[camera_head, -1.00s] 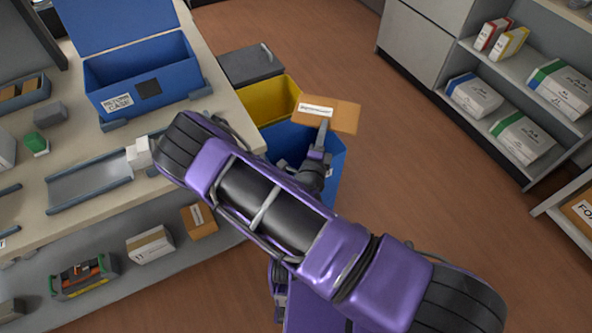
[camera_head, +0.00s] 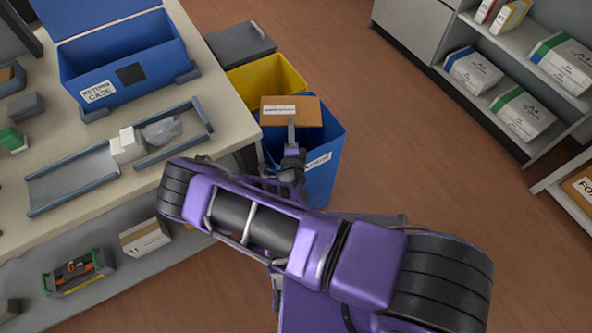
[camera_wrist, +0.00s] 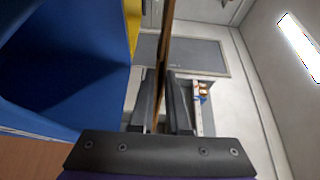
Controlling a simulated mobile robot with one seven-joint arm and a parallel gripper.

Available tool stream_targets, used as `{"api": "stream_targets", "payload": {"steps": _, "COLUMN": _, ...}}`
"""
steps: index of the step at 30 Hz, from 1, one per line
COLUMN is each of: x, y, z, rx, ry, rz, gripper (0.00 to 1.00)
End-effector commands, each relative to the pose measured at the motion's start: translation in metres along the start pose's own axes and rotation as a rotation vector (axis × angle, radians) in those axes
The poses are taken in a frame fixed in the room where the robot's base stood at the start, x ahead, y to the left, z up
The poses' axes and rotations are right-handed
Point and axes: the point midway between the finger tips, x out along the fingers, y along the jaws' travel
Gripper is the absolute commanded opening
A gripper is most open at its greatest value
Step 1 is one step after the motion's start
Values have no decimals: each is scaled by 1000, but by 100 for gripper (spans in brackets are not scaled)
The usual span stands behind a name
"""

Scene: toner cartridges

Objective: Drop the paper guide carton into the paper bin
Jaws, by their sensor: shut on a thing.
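The paper guide carton (camera_head: 310,117) is a flat orange-brown box with a white label. My gripper (camera_head: 291,128) is shut on its near edge and holds it up over the far part of the blue bin (camera_head: 328,150). In the wrist view the carton (camera_wrist: 164,50) shows edge-on as a thin brown strip between the two dark fingers (camera_wrist: 161,95). The blue bin (camera_wrist: 60,60) fills the left of that view. It has a white label on its front, partly hidden by my arm. I cannot see the bin's contents.
A yellow bin (camera_head: 268,77) stands just behind the blue one, with a dark grey lidded bin (camera_head: 241,44) beyond it. The workbench (camera_head: 225,117) with a blue return case (camera_head: 125,62) lies to the left. Open floor (camera_head: 400,150) and shelves lie to the right.

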Motion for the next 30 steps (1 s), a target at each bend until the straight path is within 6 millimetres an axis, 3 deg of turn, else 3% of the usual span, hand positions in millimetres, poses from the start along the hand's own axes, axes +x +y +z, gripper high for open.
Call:
{"api": "stream_targets", "payload": {"steps": 3, "x": 0, "y": 13, "z": 0, "rx": 0, "ry": 0, "rz": -1, "gripper": 0}}
{"api": "stream_targets", "payload": {"steps": 12, "x": 0, "y": 13, "z": 0, "rx": 0, "ry": 0, "rz": -1, "gripper": 0}}
{"api": "stream_targets", "payload": {"steps": 13, "x": 0, "y": 13, "z": 0, "rx": 0, "ry": 0, "rz": -1, "gripper": 18}}
{"api": "stream_targets", "payload": {"steps": 18, "x": 0, "y": 13, "z": 0, "rx": 1, "ry": 1, "rz": 0, "gripper": 48}}
{"api": "stream_targets", "payload": {"steps": 30, "x": -6, "y": 14, "z": 0, "rx": 1, "ry": 1, "rz": 1, "gripper": 49}}
